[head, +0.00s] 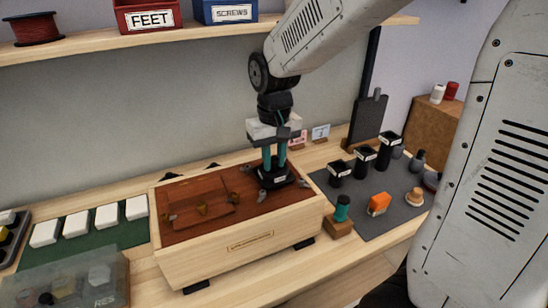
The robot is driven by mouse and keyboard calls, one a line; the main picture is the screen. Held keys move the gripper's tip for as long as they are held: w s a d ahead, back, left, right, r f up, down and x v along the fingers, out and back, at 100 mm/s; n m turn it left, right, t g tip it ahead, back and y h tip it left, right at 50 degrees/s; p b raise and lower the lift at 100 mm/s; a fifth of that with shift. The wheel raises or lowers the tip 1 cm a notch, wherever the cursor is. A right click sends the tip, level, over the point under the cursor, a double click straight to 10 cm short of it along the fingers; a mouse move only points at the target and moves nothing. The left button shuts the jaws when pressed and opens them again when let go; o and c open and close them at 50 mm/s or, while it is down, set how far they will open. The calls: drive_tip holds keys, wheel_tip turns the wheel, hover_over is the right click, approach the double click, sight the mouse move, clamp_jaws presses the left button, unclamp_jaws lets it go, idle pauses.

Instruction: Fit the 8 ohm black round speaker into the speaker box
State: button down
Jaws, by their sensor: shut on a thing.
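The speaker box (235,258) is a pale wooden box with a red-brown top panel, lying in the middle of the bench. My gripper (274,164) points down over the right part of this panel. Its teal fingers are shut on a black speaker (276,180) with a small pale label. The speaker is at the panel's surface; I cannot tell whether it touches or sits in an opening, since its underside is hidden. Its label is too small to read. Small grey clips (262,195) stand around it on the panel.
A grey mat (380,220) on the right holds several black labelled parts, an orange block (379,204) and a tan knob (414,196). A teal-topped piece (342,208) stands close to the box's right end. White blocks (76,225) and a clear bin (65,280) lie left.

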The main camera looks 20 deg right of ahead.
drive_tip(key=shift+f, duration=0.75)
idle(0.3)
drive_tip(key=c, duration=1.1)
unclamp_jaws()
drive_tip(key=shift+c, duration=0.2)
drive_tip(key=shift+r, duration=0.1)
wheel_tip(320, 180, up, 8)
drive_tip(key=shift+f, duration=0.15)
drive_tip(key=s+d+r, duration=0.1)
drive_tip(key=s, duration=1)
drive_tip(key=s+d+t, duration=0.1)
drive_tip(key=s+d, duration=0.1)
drive_tip(key=s, duration=0.8)
drive_tip(key=shift+s+r, duration=0.35)
drive_tip(key=shift+s, duration=0.05)
